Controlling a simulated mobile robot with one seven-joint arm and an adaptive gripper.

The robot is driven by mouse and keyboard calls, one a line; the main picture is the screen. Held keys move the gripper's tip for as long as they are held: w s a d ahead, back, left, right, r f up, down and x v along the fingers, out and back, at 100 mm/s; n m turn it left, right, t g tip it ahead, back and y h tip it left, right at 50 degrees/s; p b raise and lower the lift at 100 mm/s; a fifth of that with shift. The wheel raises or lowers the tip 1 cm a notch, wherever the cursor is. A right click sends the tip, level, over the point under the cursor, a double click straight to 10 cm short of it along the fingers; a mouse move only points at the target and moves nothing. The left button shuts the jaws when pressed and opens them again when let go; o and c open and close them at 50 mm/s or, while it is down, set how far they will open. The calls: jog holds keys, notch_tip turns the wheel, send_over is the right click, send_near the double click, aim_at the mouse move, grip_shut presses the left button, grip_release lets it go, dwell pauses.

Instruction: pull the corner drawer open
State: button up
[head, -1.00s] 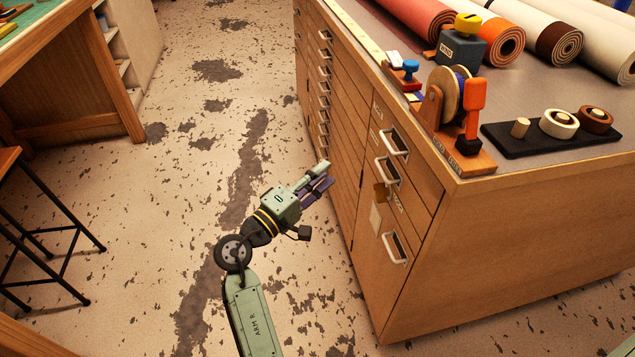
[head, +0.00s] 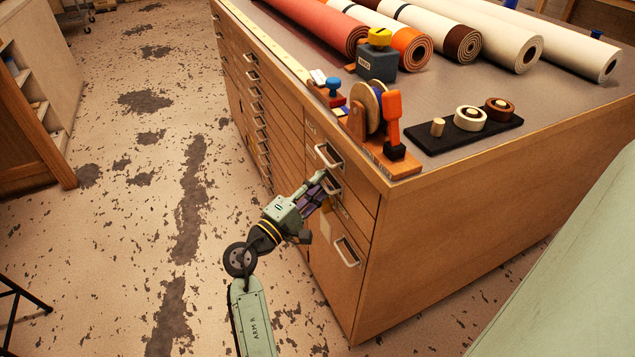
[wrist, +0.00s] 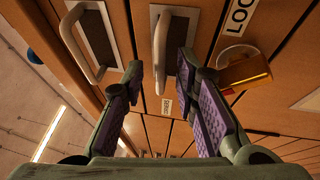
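The wooden cabinet (head: 420,240) has a near corner column of drawers. Its top handle (head: 328,155) is clear in the head view and shows at left in the wrist view (wrist: 84,42). The handle below it shows in the wrist view (wrist: 160,45) and is partly hidden by my gripper in the head view. My gripper (wrist: 162,78) is open, its purple-padded fingers either side of this second handle in the picture. I cannot tell whether they touch it. A brass padlock (wrist: 245,72) hangs just right of the right finger, by a lettered label.
A lower handle (head: 346,252) sits further down the same column. Rolls (head: 400,45), a tape dispenser (head: 375,120) and a black tray (head: 460,135) stand on the cabinet top. Floor left of the cabinet is free.

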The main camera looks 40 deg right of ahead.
jog(key=shift+d, duration=0.1)
jog(key=shift+c, duration=0.3)
grip_shut()
dwell(0.6)
